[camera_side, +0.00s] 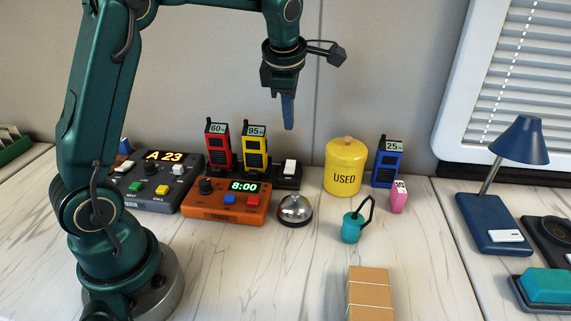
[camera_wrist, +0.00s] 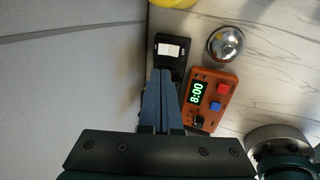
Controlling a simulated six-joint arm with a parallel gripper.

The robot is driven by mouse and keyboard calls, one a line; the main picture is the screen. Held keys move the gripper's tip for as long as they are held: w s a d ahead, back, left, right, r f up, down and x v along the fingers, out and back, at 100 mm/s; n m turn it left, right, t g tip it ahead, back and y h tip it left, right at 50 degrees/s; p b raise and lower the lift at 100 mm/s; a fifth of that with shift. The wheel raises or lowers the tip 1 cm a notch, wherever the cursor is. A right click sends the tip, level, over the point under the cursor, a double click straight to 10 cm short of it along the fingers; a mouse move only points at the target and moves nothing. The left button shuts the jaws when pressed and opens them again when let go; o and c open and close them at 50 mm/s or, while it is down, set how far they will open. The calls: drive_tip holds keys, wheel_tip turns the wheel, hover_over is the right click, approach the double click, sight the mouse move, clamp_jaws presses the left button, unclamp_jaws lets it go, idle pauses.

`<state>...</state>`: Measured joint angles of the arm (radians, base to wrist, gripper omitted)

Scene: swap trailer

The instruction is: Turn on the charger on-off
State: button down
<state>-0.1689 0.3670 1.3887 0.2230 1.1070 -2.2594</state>
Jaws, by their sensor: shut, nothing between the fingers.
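The charger (camera_side: 286,182) is a black base at the back of the table with a white on-off rocker switch (camera_side: 290,167) at its right end. A red handset (camera_side: 217,146) reading 60 and a yellow handset (camera_side: 254,146) reading 95 stand upright in it. In the wrist view the white switch (camera_wrist: 168,50) shows just beyond the fingertips, and my fingers hide much of the charger. My gripper (camera_side: 289,127) is shut and empty, pointing down above the charger's switch end, clear of it. Its closed blue fingers also show in the wrist view (camera_wrist: 160,75).
An orange timer (camera_side: 228,207) reading 8:00 and a silver bell (camera_side: 295,209) sit in front of the charger. A yellow USED jar (camera_side: 345,180) and a blue handset (camera_side: 388,165) reading 25 stand to the right. A wall is close behind.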

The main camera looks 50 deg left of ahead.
sight(291, 162)
drive_tip(key=x, duration=1.1)
drive_tip(key=shift+w+a+f, duration=0.1)
drive_tip(key=shift+w+f, duration=0.05)
drive_tip(key=shift+f, duration=0.25)
drive_tip(key=shift+w+a+f, duration=0.1)
drive_tip(key=shift+f, duration=0.1)
drive_tip(key=shift+s+d+r, duration=0.1)
drive_tip(key=shift+s+d, duration=0.45)
drive_tip(key=shift+s, duration=0.05)
drive_tip(key=v, duration=1.4)
drive_tip(key=shift+d, duration=0.1)
